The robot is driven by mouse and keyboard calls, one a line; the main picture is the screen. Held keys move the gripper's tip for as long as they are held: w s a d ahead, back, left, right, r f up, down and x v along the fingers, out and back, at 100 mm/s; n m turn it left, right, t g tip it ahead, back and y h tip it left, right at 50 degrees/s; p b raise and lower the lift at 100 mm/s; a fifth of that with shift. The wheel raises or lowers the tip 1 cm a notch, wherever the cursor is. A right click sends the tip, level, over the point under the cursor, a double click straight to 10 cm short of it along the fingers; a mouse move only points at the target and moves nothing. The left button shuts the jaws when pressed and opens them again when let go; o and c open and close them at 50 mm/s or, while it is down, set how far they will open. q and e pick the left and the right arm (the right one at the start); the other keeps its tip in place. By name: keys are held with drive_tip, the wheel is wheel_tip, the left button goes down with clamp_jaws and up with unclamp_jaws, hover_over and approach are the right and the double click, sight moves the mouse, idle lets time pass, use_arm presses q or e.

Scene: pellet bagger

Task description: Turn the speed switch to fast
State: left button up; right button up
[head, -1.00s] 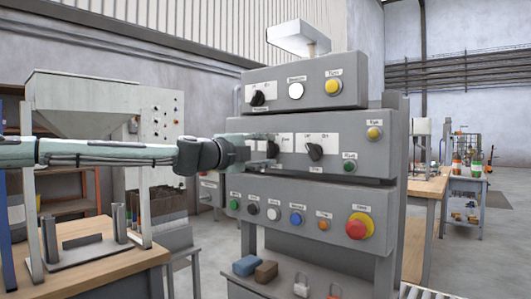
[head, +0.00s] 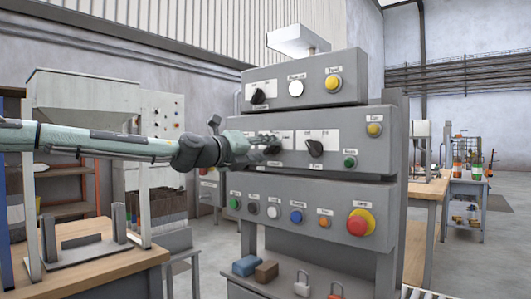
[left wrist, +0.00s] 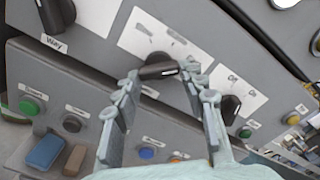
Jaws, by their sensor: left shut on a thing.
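My left gripper (head: 268,146) reaches in from the left to the middle panel of the grey machine. In the left wrist view its two fingers (left wrist: 163,80) close around a black rotary switch (left wrist: 158,69), which sits under a white plate. The plate's wording is too blurred to read, so I cannot confirm that this is the speed switch. A pale mark on the knob points toward the right finger. In the head view the fingers largely hide this switch. My right gripper is not in view.
Another black switch (head: 315,148) with an off/on plate sits just right. A third (head: 257,97) is on the top panel. A green button (head: 350,162), yellow button (head: 374,129) and red emergency button (head: 360,223) are near. Padlocks (head: 302,285) lie below.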

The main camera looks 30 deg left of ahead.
use_arm(q)
drive_tip(key=shift+m, duration=0.4)
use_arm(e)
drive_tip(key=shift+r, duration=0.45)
use_arm(q)
drive_tip(key=o, duration=1.2)
drive_tip(key=shift+c, duration=0.2)
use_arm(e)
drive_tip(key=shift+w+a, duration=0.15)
use_arm(q)
drive_tip(key=shift+s, duration=0.1)
drive_tip(key=s+a, duration=0.1)
drive_tip(key=s, duration=1)
drive_tip(key=shift+s, duration=0.4)
